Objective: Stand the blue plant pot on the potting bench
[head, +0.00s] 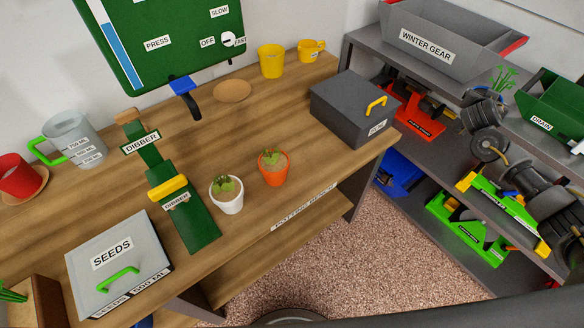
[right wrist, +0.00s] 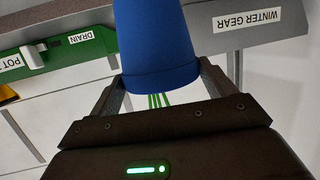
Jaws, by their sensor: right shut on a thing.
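The blue plant pot (right wrist: 155,45) fills the upper middle of the right wrist view. My right gripper (right wrist: 162,84) is shut on it, one finger on each side. Green stems show past the pot's edge, between the fingers. Thin green leaves (head: 502,77) show just above the arm's end. The potting bench (head: 120,210) runs along the left and middle, well apart from the gripper. My left gripper is not in view.
On the bench stand a white pot (head: 227,204), an orange pot (head: 273,177), a dark box (head: 352,113), a seeds box (head: 118,283) and a green dibber rack (head: 195,222). Shelves at right hold a winter gear bin (head: 450,30) and a green drain bin (head: 552,105). Bare wood shows mid-bench.

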